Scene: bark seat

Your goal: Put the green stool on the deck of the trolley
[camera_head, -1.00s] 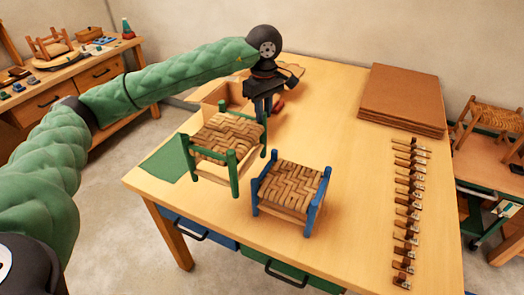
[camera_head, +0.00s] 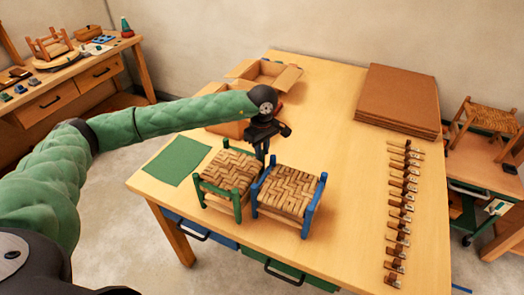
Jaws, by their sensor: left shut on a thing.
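The green stool (camera_head: 229,170), with a woven seat and green posts, is at the table's front left, close beside the blue stool (camera_head: 290,190). My left gripper (camera_head: 262,152) is shut on it at its back right post; the fingertips are partly hidden. The stool is upright and low over the table; I cannot tell whether all its legs touch, or whether it touches the blue stool. The trolley (camera_head: 465,163) stands at the right edge, with a brown deck, green frame and wheels. My right gripper is not in view.
A plain wooden stool (camera_head: 487,118) stands on the trolley's far part. A green mat (camera_head: 178,160) lies bare at the table's left. Brown boards (camera_head: 398,100), a row of several brushes (camera_head: 400,215) and an open cardboard box (camera_head: 265,75) are on the table. The table's middle right is clear.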

